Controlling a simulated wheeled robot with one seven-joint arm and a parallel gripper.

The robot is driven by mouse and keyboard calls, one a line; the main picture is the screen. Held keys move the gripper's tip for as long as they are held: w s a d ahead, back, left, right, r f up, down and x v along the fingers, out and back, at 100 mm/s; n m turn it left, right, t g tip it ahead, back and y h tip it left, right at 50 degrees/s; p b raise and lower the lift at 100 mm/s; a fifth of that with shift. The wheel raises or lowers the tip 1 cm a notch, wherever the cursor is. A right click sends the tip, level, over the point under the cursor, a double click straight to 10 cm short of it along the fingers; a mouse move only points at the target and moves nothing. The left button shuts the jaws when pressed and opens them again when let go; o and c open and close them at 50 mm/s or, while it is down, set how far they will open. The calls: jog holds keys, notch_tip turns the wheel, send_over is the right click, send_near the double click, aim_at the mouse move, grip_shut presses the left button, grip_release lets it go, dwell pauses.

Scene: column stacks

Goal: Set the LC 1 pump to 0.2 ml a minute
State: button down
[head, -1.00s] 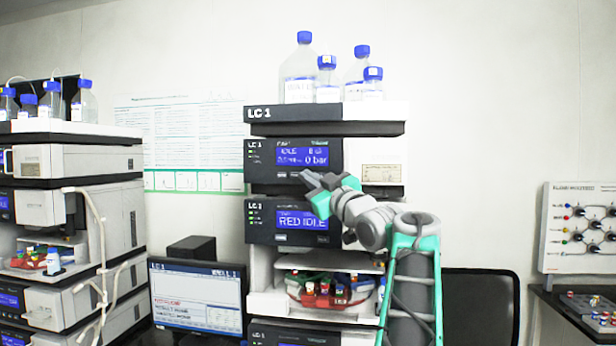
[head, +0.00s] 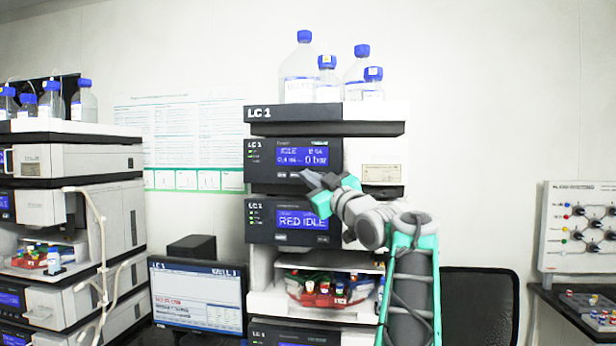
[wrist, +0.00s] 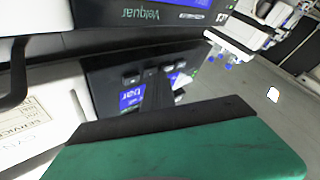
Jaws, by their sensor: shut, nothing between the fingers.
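The LC 1 pump (head: 260,165) is the dark-fronted module with a blue screen (head: 302,157) in the middle stack. Its screen reads IDLE and 0 bar; the flow figure is too small to read surely. Small buttons sit below the screen. My gripper (head: 306,176) is shut and empty, its tips at the button row near the pump's lower edge; I cannot tell whether they touch. In the wrist view the pump's front (wrist: 108,75) shows upside down, with buttons, and the dark fingers partly hide its screen.
Below is an LC 1 module (head: 260,222) whose screen reads RED IDLE. Blue-capped bottles (head: 298,75) stand on top of the stack. A monitor (head: 197,300) stands at lower left, another instrument stack (head: 90,160) at far left, and a wall panel (head: 580,228) at right.

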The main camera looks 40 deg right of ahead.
jog(key=shift+f, duration=0.1)
jog(key=shift+s+a+b, duration=0.5)
jog(key=shift+a+b, duration=0.1)
jog(key=shift+b, duration=0.2)
jog(key=s+a+b, duration=0.1)
jog(key=a+b, duration=0.1)
jog(key=s+a+b, duration=0.2)
dwell(2.5)
